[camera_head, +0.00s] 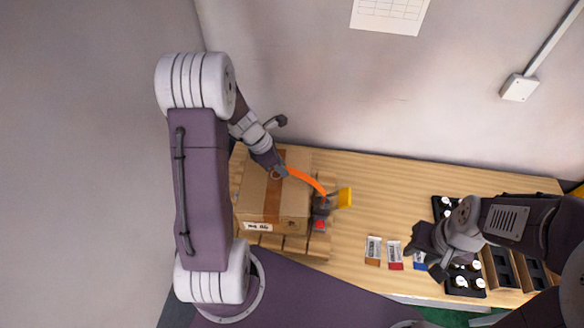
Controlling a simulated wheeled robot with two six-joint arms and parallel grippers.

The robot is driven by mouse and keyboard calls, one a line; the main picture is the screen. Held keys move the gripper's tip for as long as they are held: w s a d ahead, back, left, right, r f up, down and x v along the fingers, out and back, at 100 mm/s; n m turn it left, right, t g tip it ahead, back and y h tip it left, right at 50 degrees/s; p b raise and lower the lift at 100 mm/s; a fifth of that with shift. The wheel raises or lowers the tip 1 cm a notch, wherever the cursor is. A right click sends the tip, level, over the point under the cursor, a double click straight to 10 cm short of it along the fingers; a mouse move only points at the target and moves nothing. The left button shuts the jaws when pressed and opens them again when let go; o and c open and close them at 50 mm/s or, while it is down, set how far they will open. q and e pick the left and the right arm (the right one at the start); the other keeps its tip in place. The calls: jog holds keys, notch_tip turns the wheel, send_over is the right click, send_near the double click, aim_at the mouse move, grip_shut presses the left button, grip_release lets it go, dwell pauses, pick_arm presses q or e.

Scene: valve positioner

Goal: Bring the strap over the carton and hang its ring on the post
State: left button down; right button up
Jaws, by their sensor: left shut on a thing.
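The brown carton (288,205) sits on a wooden pallet (318,246) at the left of the table. The orange strap (308,181) runs from a dark ratchet-like block (321,205) beside the carton's right side, arching up and left toward the carton's top. A ring (275,174) shows at my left gripper (279,170), which is shut on the strap's end above the carton's far part. The post is not clearly visible; my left gripper and arm may hide it. My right gripper (422,262) is empty over the table's right part, its fingers apart.
A yellow piece (345,197) and a red knob (320,224) are by the block. Several small packets (373,250) lie mid-table. Black trays (464,284) with white-topped items and open boxes (500,268) stand at the right. The table's back middle is clear.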

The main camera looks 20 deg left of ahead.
pick_arm(q)
jog(key=shift+s+a, duration=0.15)
jog(key=shift+a, duration=0.15)
jog(key=shift+a, duration=0.1)
jog(key=shift+a, duration=0.3)
jog(key=s+a+p, duration=0.3)
jog(key=a, duration=1.1)
jog(key=shift+s, duration=0.25)
